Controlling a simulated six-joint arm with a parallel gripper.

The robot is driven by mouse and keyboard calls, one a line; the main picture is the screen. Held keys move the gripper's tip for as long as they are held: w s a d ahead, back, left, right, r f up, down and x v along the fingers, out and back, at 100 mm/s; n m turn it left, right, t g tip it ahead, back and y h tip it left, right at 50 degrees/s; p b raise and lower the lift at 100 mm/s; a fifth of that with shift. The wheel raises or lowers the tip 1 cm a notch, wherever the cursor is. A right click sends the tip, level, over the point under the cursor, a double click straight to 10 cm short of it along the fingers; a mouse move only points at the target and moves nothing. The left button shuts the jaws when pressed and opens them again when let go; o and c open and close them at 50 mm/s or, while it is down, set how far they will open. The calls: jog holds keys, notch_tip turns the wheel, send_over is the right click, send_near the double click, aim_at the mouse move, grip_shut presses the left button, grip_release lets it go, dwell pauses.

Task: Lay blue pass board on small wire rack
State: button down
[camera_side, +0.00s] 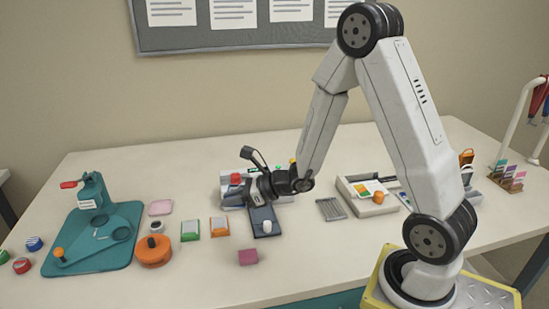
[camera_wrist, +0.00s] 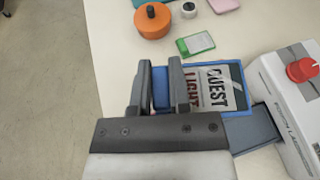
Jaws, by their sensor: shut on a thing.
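My gripper (camera_wrist: 160,72) is shut on the blue pass board (camera_wrist: 240,98), holding it by the blue part between its two fingers. The board has a blue border and a printed face with the word GUEST, and stretches right from the fingers in the wrist view. In the side view my gripper (camera_side: 250,187) is at the laminator, and the board cannot be made out clearly there. The small wire rack (camera_side: 330,208) is a grey slatted piece lying flat to the right of my gripper, with nothing seen on it.
The laminator (camera_wrist: 275,88) has a red knob, and a slate-coloured plate (camera_side: 258,214) lies in front of it. A green card (camera_side: 190,230), an orange card (camera_side: 219,227), an orange pot (camera_side: 153,252) and a magenta block (camera_side: 248,257) lie nearby. A pale box (camera_side: 352,203) stands right of the rack.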

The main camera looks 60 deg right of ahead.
jog(key=shift+w+a+r, duration=0.1)
jog(key=shift+w+a, duration=0.2)
jog(key=shift+a, duration=0.1)
jog(key=shift+w+r, duration=0.2)
jog(key=shift+r, duration=0.35)
notch_tip(320, 180, up, 9)
jog(key=w+m+t+h, duration=0.1)
jog(key=m+h, duration=0.1)
jog(key=shift+w+m, duration=0.3)
jog(key=s+d+f+m+h, duration=0.2)
jog(key=d+f+h, duration=0.15)
jog(key=d, duration=0.55)
jog(key=s+d+f+m+h, duration=0.2)
jog(key=s+d+f, duration=0.15)
jog(key=d, duration=0.55)
jog(key=s+d+f+m+h, duration=0.4)
jog(key=s+d+f, duration=0.3)
jog(key=s+d, duration=0.3)
jog(key=d, duration=0.2)
jog(key=shift+s+d, duration=0.35)
jog(key=shift+d, duration=0.05)
